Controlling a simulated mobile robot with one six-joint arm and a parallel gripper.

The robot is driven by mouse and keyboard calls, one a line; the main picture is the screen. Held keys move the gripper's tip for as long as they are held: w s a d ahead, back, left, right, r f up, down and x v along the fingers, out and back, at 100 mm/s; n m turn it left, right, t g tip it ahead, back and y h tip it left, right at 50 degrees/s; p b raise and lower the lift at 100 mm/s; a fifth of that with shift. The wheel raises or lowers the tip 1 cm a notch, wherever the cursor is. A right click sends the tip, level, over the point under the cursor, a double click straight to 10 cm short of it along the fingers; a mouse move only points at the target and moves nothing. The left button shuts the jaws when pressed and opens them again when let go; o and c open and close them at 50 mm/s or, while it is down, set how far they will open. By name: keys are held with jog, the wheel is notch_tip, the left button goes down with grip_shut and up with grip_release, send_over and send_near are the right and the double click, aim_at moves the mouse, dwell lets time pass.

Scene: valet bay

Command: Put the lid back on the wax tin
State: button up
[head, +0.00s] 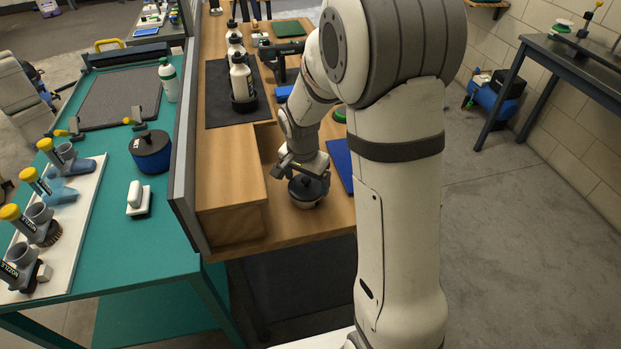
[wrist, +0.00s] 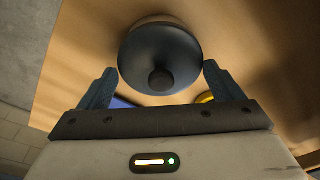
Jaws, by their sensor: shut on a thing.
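A dark round lid with a knob (wrist: 160,50) is between the two fingers of my gripper (head: 305,177), which are shut on its rim. In the head view the lid (head: 305,189) is low over the wooden bench, with a pale round tin (head: 307,204) directly under it. In the wrist view a pale edge shows behind the lid's far side. The lid hides most of the tin, and I cannot tell whether the lid is seated or slightly above it.
A blue mat (head: 340,160) lies right of the tin, and a wooden box (head: 230,200) stands left. White bottles (head: 241,80) stand on a dark mat behind. A grey divider separates the teal bench, which holds a blue pot with a black lid (head: 151,155) and several nozzle tools.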

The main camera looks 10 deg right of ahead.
jog(key=o, duration=0.8)
jog(key=shift+o, duration=0.2)
jog(key=shift+r, duration=0.1)
jog(key=shift+r+p, duration=2.1)
jog(key=shift+r, duration=1.35)
jog(key=shift+c, duration=0.2)
grip_shut()
